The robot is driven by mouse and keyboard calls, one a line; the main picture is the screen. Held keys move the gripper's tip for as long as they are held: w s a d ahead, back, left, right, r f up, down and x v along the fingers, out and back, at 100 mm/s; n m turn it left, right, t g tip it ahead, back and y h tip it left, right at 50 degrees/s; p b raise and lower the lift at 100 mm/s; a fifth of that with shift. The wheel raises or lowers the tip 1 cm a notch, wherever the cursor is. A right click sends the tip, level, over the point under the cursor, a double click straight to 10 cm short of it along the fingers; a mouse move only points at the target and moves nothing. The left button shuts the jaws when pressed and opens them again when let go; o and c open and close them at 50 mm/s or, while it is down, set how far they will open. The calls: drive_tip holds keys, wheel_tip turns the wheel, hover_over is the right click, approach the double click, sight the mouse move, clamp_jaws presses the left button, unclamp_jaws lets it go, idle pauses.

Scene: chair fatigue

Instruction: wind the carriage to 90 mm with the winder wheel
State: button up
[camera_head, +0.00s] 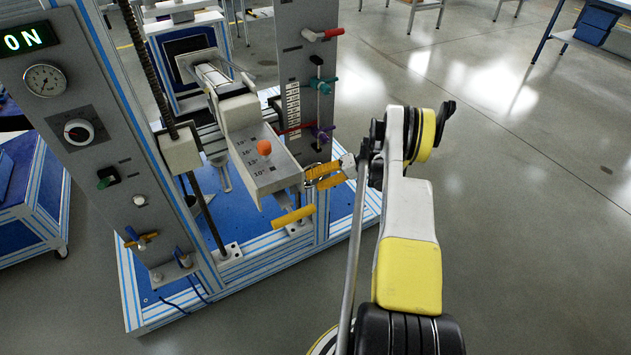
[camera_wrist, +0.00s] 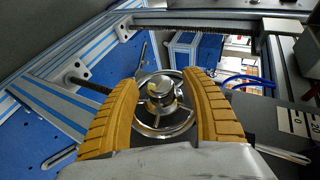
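A silver winder wheel (camera_wrist: 162,103) with spokes and a round hub shows in the wrist view between my fingers. My gripper (camera_wrist: 160,75) has its two yellow ridged fingers apart, one on each side of the wheel. I cannot tell whether they touch the rim. In the head view my gripper (camera_head: 318,174) is at the right side of the rig, beside the grey block with the orange knob (camera_head: 264,147); the wheel cannot be made out there. A white scale (camera_head: 293,108) with dark marks is on the right column, with a red pointer (camera_head: 292,129) near its lower end. Its reading is too small to tell.
A yellow bar (camera_head: 293,216) sticks out below the grey block. Red, green and purple handles are on the right column. Open floor lies to the right.

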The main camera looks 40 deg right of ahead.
drive_tip(key=v, duration=1.2)
